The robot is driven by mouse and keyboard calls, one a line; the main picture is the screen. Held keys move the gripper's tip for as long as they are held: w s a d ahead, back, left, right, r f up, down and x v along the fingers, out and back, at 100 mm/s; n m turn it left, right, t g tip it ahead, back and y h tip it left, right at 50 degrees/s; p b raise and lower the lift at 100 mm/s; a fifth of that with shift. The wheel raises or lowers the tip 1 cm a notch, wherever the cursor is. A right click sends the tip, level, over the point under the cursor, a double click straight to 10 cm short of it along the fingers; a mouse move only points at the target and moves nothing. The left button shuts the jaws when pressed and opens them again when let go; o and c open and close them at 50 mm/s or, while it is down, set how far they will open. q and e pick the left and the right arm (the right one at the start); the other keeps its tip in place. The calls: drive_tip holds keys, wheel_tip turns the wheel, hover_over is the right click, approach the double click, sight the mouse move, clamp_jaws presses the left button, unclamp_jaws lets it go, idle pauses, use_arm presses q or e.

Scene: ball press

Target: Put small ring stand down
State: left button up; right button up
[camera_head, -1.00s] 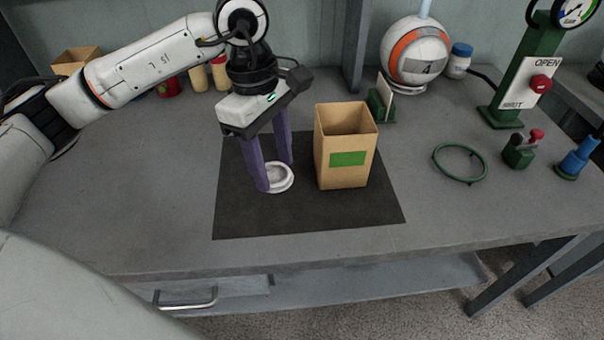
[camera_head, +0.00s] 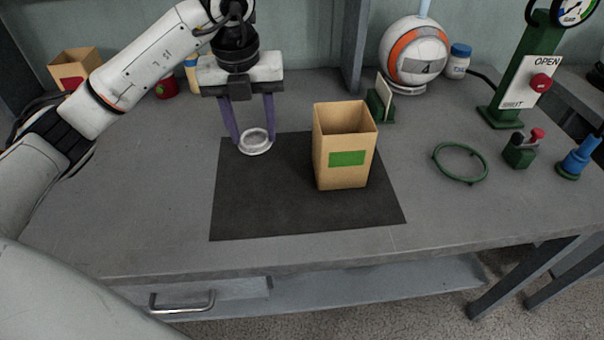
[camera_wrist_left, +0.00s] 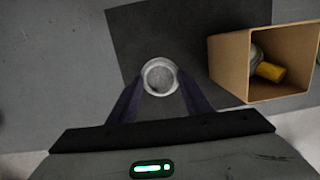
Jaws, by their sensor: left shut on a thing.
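The small ring stand (camera_head: 255,142) is a white, shallow round ring. My left gripper (camera_head: 252,140) has its two purple fingers shut on it, one on each side. It is over the back left edge of the dark mat (camera_head: 270,210). I cannot tell whether it touches the surface or hangs just above it. In the left wrist view the ring stand (camera_wrist_left: 160,76) sits between the fingertips, near the mat's edge. My right gripper does not show.
An open cardboard box (camera_head: 340,165) with a green label stands on the mat to the right; the wrist view shows a yellow item (camera_wrist_left: 270,71) inside it. A green ring (camera_head: 460,178) lies further right. A ball (camera_head: 415,52) stands at the back. The mat's front left is clear.

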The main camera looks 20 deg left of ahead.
use_arm(q)
drive_tip(key=m, duration=0.7)
drive_tip(key=shift+r+p, duration=0.1)
drive_tip(key=shift+p, duration=0.2)
drive_tip(key=m, duration=0.5)
drive_tip(key=shift+h, duration=0.4)
drive_tip(key=shift+f+m, duration=0.2)
drive_tip(key=shift+m, duration=0.1)
hover_over(262, 177)
drive_tip(key=f, duration=0.6)
drive_tip(key=shift+s+a+f, duration=0.1)
drive_tip(key=shift+s+f, duration=0.2)
drive_tip(key=shift+f, duration=1.5)
drive_tip(key=shift+c, duration=0.7)
drive_tip(key=shift+f, duration=0.2)
drive_tip(key=o, duration=1.4)
drive_tip(key=shift+c, duration=0.2)
